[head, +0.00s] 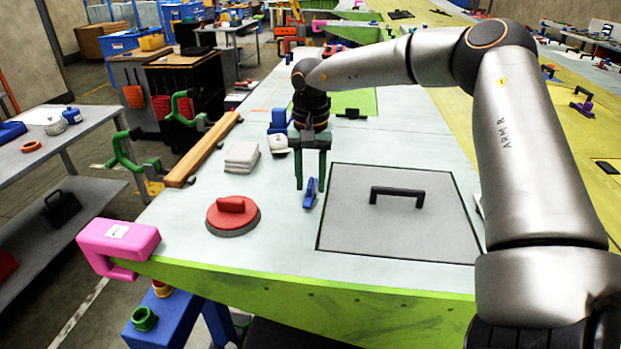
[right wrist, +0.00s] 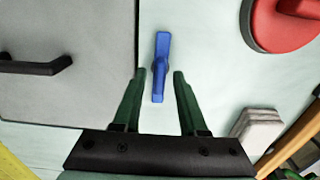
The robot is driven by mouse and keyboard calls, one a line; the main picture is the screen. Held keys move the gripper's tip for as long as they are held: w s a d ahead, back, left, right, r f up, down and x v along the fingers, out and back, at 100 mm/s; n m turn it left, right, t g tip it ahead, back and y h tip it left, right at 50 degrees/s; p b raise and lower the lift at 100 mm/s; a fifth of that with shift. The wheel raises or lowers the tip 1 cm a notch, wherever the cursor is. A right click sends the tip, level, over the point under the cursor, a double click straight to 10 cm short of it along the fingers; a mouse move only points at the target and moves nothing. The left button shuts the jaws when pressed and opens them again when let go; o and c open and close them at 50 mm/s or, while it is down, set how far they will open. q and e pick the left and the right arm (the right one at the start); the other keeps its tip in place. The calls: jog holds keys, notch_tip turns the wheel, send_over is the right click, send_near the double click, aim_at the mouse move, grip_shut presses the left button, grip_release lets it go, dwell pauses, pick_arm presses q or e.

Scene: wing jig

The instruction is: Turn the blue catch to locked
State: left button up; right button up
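The blue catch (head: 310,193) is a small bar on the pale wing surface, just left of the grey panel (head: 345,235) with a black handle (head: 397,196). My right gripper (head: 310,187) points down over the catch, its green fingers apart. In the right wrist view the blue catch (right wrist: 160,68) lies lengthwise, ahead of and between the two open fingertips (right wrist: 160,73), with a gap on each side. I cannot tell the exact height of the fingertips. My left gripper is not in view.
A red round knob (head: 233,212) sits left of the catch. Behind it are a grey stack of pads (head: 242,156) and a wooden bar (head: 205,150). A pink clamp (head: 118,243) grips the front left corner. The surface around the catch is clear.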

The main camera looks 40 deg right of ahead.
grip_shut()
dwell(0.6)
jog(key=m+b, duration=0.1)
jog(key=m, duration=0.1)
jog(key=shift+f+m+b, duration=0.1)
jog(key=shift+m+b, duration=0.25)
jog(key=shift+m, duration=0.05)
jog(key=m+b, duration=0.1)
jog(key=m, duration=0.1)
jog(key=shift+m, duration=0.4)
jog(key=m+b, duration=0.1)
jog(key=m, duration=0.5)
jog(key=shift+s, duration=0.15)
jog(key=m+b, duration=0.1)
jog(key=m, duration=0.5)
jog(key=shift+m, duration=0.3)
